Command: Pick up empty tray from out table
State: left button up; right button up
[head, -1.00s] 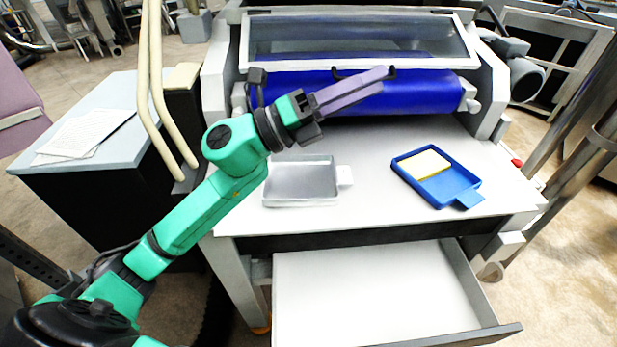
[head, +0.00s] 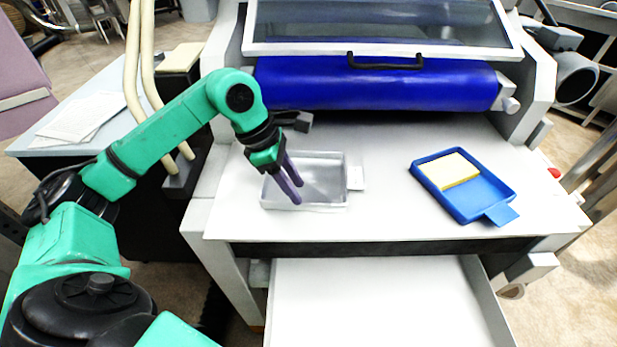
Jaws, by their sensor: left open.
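An empty silver-grey tray (head: 325,194) with a low rim and a small white tab on its right side lies flat on the white out table (head: 385,208). My left gripper (head: 297,194) is open and points down over the left part of this tray. Its purple fingers cover part of the tray's left side, and I cannot tell whether they touch it. A blue tray (head: 482,199) with a yellow block (head: 449,171) in it lies to the right on the same table. My right gripper is not in view.
The blue roller (head: 380,90) and a clear guard with a black handle (head: 385,61) stand behind the table. An open white drawer (head: 375,300) juts out below the front edge. A side table (head: 100,120) with papers is at the left. The table between the trays is clear.

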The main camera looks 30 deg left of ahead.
aim_at(305, 203)
pick_arm(q)
jog(key=x, duration=0.1)
jog(key=p+x, duration=0.1)
jog(key=x, duration=0.2)
jog(key=shift+s+d, duration=0.25)
jog(key=shift+w+f, duration=0.1)
jog(key=shift+f, duration=0.15)
grip_shut()
jog(key=shift+r, duration=0.1)
dwell(0.7)
